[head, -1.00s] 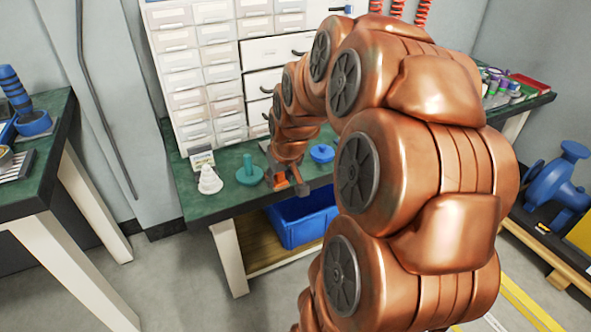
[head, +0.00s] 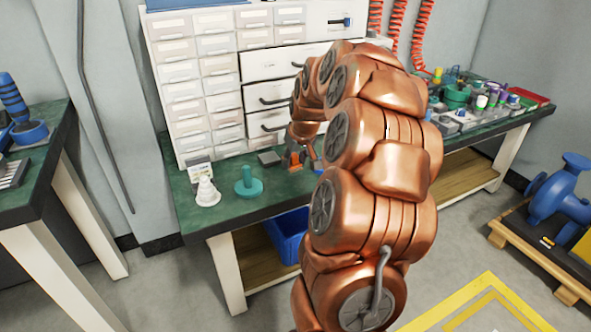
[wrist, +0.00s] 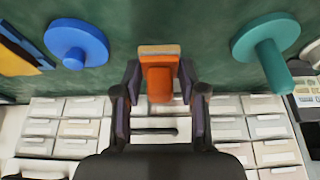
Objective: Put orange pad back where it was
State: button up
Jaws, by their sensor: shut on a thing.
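The orange pad (wrist: 160,82), a block with a tan face on one side, is between my gripper's two dark fingers in the wrist view. My gripper (wrist: 160,92) is shut on it. In the head view my gripper (head: 295,158) is over the back of the green bench top, close to the drawers, and my arm hides part of it. I cannot tell whether the pad touches the bench. A teal round pad with a post (wrist: 270,46) and a blue one (wrist: 76,44) show on either side in the wrist view; the teal one (head: 249,183) stands left of my gripper in the head view.
A white stepped cone (head: 207,192) stands left of the teal pad, in front of a small card (head: 199,172). The drawer cabinet (head: 213,72) closes off the back. A blue bin (head: 288,236) is below the bench.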

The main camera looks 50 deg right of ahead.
aim_at(297, 163)
jog(key=shift+w+d+f, duration=0.15)
jog(key=shift+w+d, duration=0.25)
jog(key=shift+d, duration=0.3)
jog(key=shift+f+b, duration=0.75)
jog(key=shift+f, duration=1.05)
jog(key=shift+r, duration=0.1)
jog(key=o, duration=1)
